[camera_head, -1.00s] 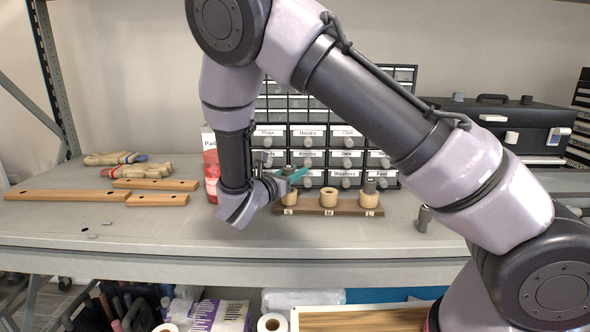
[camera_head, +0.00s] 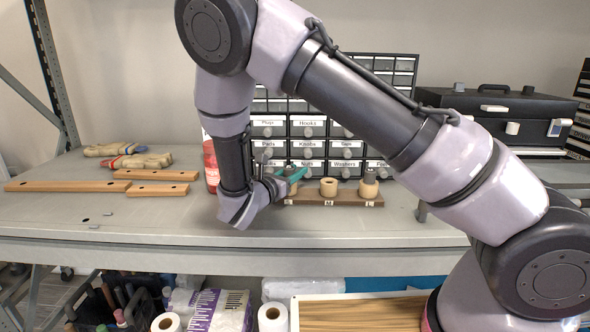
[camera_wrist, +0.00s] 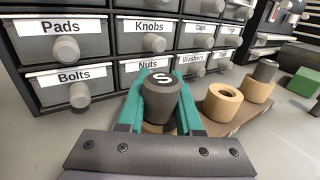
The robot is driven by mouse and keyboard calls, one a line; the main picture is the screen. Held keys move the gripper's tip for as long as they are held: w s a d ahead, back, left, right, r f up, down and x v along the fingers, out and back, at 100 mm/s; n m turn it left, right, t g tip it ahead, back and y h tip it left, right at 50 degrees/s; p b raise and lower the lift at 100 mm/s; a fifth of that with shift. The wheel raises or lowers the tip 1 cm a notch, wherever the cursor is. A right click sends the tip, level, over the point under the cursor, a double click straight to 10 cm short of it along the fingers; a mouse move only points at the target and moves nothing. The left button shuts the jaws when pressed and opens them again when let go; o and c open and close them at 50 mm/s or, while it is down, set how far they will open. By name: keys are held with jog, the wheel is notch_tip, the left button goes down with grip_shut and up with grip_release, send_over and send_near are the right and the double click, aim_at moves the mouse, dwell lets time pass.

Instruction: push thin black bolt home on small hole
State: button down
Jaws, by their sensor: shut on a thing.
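The thin black bolt, with a dark head marked S (camera_wrist: 160,98), stands upright between the teal fingers of my gripper (camera_wrist: 158,108) in the wrist view. My gripper is shut on it. The light wooden collar with the small hole (camera_wrist: 152,128) shows just beneath the head, mostly hidden by the bolt and fingers. I cannot tell how deep the shank sits. In the head view my gripper (camera_head: 291,174) is over the left end of the dark wooden board (camera_head: 345,203), at the small collar (camera_head: 291,189).
The middle collar (camera_head: 328,187) is empty; the right collar holds a dark bolt (camera_head: 369,176). Labelled drawers (camera_head: 308,147) stand close behind the board. A red bottle (camera_head: 211,165) is left of my gripper. Wooden bars (camera_head: 68,186) lie far left, with open tabletop in front.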

jog(key=shift+f, duration=0.2)
jog(key=c, duration=0.5)
grip_release()
jog(key=v, duration=1)
jog(key=shift+s+a, duration=0.3)
jog(key=shift+s+a, duration=0.1)
